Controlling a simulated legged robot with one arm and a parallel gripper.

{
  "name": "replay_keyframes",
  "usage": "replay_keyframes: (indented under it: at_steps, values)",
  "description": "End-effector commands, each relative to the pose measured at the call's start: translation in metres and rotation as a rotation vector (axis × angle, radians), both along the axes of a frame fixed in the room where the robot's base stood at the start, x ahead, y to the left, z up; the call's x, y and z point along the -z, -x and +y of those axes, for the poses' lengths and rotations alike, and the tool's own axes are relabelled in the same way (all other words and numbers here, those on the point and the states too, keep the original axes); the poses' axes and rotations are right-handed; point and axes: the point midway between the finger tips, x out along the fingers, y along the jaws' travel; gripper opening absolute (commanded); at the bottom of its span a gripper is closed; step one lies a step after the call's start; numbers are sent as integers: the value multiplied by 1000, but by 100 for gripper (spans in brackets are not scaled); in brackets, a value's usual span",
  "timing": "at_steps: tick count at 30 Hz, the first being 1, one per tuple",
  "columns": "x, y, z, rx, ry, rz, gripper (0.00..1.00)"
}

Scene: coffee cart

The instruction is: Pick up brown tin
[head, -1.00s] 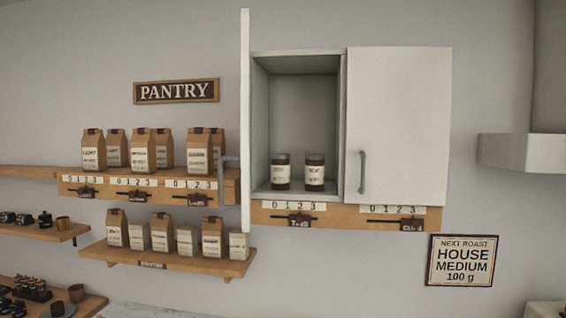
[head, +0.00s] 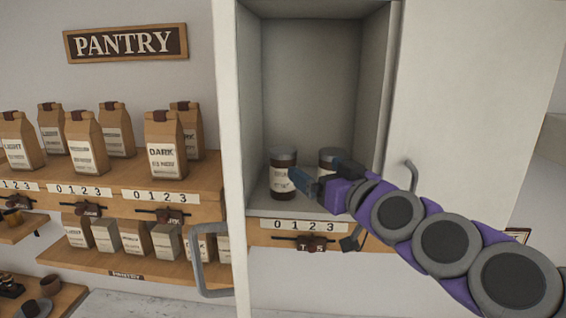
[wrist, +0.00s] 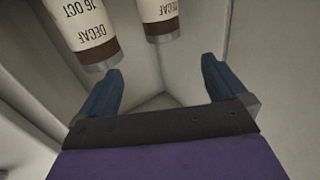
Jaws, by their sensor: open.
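Two brown tins with cream labels stand on the floor of the open cabinet. The left brown tin (head: 283,175) is mostly clear in the head view. The right brown tin (head: 332,158) is partly hidden behind my gripper (head: 311,184). In the wrist view the near tin (wrist: 86,32) has a label reading "DECAF 16 OCT", and the other tin (wrist: 160,18) is at the top, cut off by the frame edge. My gripper (wrist: 162,92) is open and empty, its blue fingers spread. The near tin lies just beyond the left fingertip, not between the fingers; I cannot tell whether they touch.
The open cabinet door (head: 228,120) stands edge-on at left with its handle (head: 205,262). The closed door (head: 470,90) is at right. The cabinet walls leave limited side room. Shelves (head: 110,195) of paper coffee bags stand left.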

Motion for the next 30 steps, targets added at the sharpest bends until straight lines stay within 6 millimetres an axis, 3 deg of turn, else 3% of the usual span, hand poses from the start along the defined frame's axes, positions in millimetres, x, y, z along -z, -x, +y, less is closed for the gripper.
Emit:
replay_keyframes:
  at_steps: [13, 18, 25, 30]
  values:
    - [5, -70, 66, -9, 16, 8, 99]
    - [4, -88, 68, -5, 9, 7, 99]
    - [3, -97, 64, -4, 3, 6, 99]
    - [2, -112, 77, -4, 4, 7, 99]
